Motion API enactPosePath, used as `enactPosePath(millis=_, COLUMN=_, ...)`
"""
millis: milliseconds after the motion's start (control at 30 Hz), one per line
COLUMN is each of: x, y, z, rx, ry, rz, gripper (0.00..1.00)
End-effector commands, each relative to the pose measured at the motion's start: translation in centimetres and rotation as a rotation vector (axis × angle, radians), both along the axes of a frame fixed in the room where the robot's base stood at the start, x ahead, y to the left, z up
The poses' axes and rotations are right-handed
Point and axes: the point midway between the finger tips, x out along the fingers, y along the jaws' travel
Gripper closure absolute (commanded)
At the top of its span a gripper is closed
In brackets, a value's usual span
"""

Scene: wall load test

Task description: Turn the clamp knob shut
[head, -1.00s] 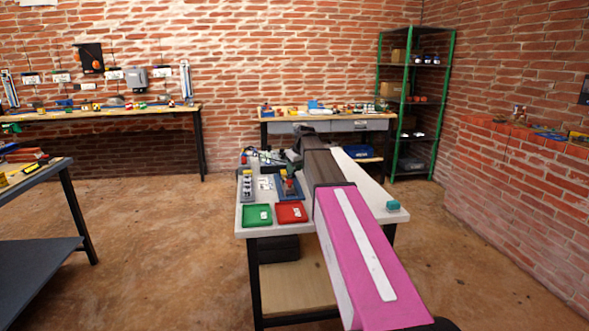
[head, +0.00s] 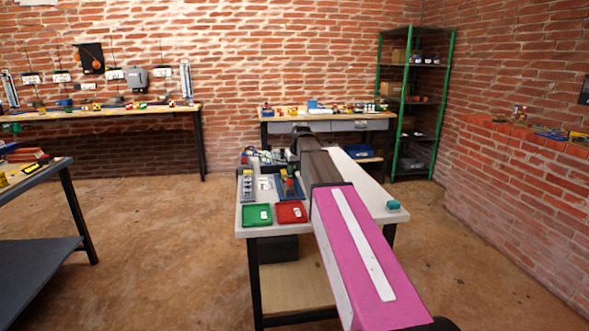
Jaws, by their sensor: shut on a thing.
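My arm reaches over the white-topped table (head: 379,196) from the lower right, with its dark far end above the back of the table. My gripper (head: 283,158) is small and dark there, partly lost among dark parts. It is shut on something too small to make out. I cannot pick out the clamp knob for certain. A blue fixture (head: 294,194) with yellow and red parts on it stands left of the arm. A grey fixture (head: 248,193) with small parts stands farther left. My arm hides the middle of the table.
A green tray (head: 247,222) and a red tray (head: 283,219) lie at the table's front, each with a white piece. A teal block (head: 393,205) lies at the right corner. A green-framed shelf (head: 436,125) and benches stand behind. The floor around the table is open.

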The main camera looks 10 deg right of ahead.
Motion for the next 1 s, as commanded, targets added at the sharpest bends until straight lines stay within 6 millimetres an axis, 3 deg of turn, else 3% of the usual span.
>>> enactPosePath(millis=500, x=-0.02, y=0.19, z=0.06, rx=0.001, ry=-0.001, rz=-0.274, gripper=0.96)
enactPosePath(millis=1000, x=-0.01, y=0.21, z=0.06, rx=0.001, ry=-0.001, rz=-0.305, gripper=0.96)
